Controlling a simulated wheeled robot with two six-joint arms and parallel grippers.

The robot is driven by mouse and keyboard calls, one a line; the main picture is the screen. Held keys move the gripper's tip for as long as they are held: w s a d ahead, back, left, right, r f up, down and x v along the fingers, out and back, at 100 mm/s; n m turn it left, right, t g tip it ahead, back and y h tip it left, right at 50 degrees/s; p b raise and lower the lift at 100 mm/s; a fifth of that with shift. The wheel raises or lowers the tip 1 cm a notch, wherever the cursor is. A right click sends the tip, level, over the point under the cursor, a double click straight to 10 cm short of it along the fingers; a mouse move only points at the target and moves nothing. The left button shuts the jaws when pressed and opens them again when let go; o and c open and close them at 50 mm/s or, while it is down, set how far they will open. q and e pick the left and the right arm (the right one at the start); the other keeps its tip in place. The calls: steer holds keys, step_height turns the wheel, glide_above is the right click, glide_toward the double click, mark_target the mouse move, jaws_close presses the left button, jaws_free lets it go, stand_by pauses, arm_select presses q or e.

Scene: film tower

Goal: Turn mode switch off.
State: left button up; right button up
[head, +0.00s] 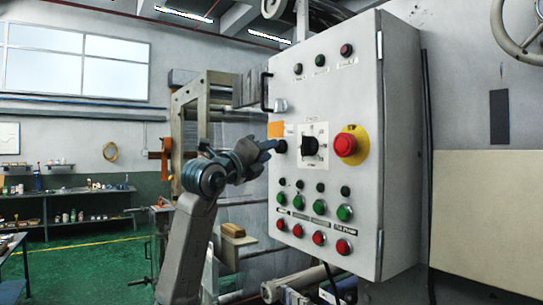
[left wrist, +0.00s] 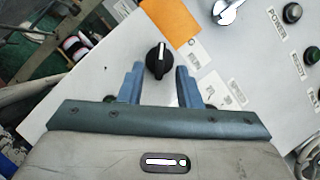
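A grey control cabinet (head: 350,266) fills the centre right of the head view. A small black rotary switch (head: 281,146) sits near its left edge, below an orange paper (head: 276,129). My left gripper (head: 270,147) is at this switch, partly covering it in the head view. In the left wrist view the switch (left wrist: 159,60) has a white pointer line. My left gripper (left wrist: 159,74) is open, one blue finger on each side of it, with gaps visible. A larger black rotary knob (head: 309,146) is on a white plate to the right. I cannot read which switch is labelled mode. My right gripper is not in view.
A red emergency button (head: 346,145) on a yellow ring is further right. Green buttons (head: 319,207) and red buttons (head: 319,238) line the lower panel. A chrome latch (head: 281,105) and black handle (head: 266,92) stick out above the switch.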

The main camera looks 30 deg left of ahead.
arm_select(q)
steer(key=b+v, duration=0.3)
steer(key=v, duration=0.5)
steer(key=shift+s+f+b, duration=0.15)
steer(key=shift+f+b, duration=0.1)
steer(key=shift+b, duration=0.15)
